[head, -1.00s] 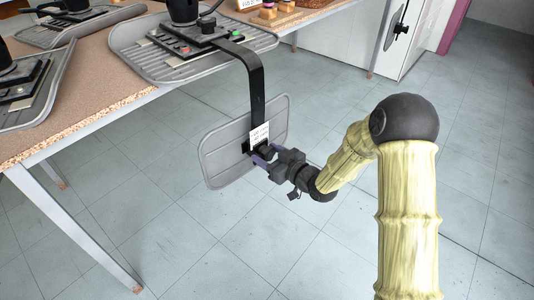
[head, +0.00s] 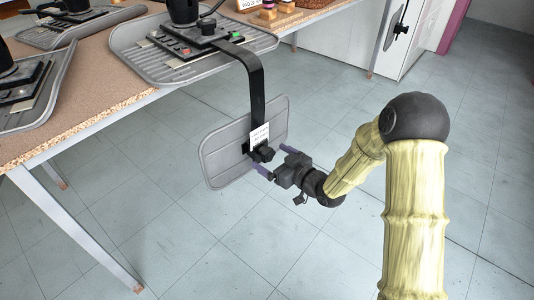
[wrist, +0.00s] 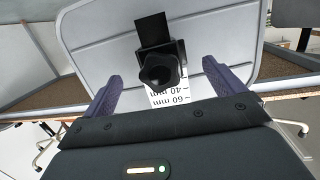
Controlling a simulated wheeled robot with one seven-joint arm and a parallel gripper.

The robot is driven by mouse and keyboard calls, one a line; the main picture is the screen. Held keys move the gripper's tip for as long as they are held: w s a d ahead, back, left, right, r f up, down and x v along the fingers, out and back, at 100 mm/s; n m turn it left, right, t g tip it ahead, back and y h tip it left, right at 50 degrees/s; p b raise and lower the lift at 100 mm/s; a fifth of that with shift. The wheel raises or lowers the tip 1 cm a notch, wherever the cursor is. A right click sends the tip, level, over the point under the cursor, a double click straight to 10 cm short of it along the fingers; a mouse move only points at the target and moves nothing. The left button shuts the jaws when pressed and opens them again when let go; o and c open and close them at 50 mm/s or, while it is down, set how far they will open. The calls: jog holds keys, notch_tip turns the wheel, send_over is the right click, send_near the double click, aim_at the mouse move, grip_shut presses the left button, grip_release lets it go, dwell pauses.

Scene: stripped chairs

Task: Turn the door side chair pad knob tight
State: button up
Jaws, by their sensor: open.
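The chair pad (head: 226,157) is a grey ridged panel hanging below the bench edge on a black curved strap (head: 255,80). A black knob (head: 262,153) sits on its bracket, beside a white label (head: 259,134). In the wrist view the black knob (wrist: 159,72) is ahead, between the fingers, with the label (wrist: 171,95) marked in mm partly hidden behind it. My gripper (head: 272,162) is open with purple fingers, just to the right of the knob and apart from it. In the wrist view my gripper (wrist: 160,82) has a finger on each side, neither touching the knob.
The bench (head: 60,105) with a speckled top holds several grey trays of black parts above left. Its metal legs reach the floor at left. The tiled floor (head: 220,250) around the pad is clear. A white cabinet (head: 340,40) stands at the back.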

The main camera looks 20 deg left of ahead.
aim_at(272, 155)
jog(key=shift+v, duration=1.85)
jog(key=shift+w+d+r+p, duration=0.2)
jog(key=shift+d+p, duration=0.1)
jog(key=shift+p, duration=0.1)
jog(key=s+d+r+m+h+p, duration=0.1)
jog(key=d+r+m+h+p, duration=0.2)
jog(key=d+h, duration=0.5)
jog(key=s+d+r+m+h+p, duration=0.2)
jog(key=d+r+m+h+p, duration=0.15)
jog(key=d, duration=0.75)
jog(key=s+d+r+m+g+h+p, duration=0.1)
jog(key=s+d+r+m+g+p, duration=0.2)
jog(key=s, duration=0.4)
jog(key=s+d+r+m+g+h+p, duration=0.1)
jog(key=s+d+r+m+g+h, duration=0.1)
jog(key=s+d+r, duration=0.5)
jog(key=w+p+v, duration=0.2)
jog(key=p+v, duration=0.9)
jog(key=p, duration=0.1)
jog(key=w+r+p+v, duration=0.1)
jog(key=w+p+v, duration=0.2)
jog(key=p+v, duration=0.8)
jog(key=w+r+p+v, duration=0.1)
jog(key=w+p+v, duration=0.2)
jog(key=p+v, duration=0.8)
jog(key=p, duration=0.3)
jog(key=shift+s+r, duration=0.35)
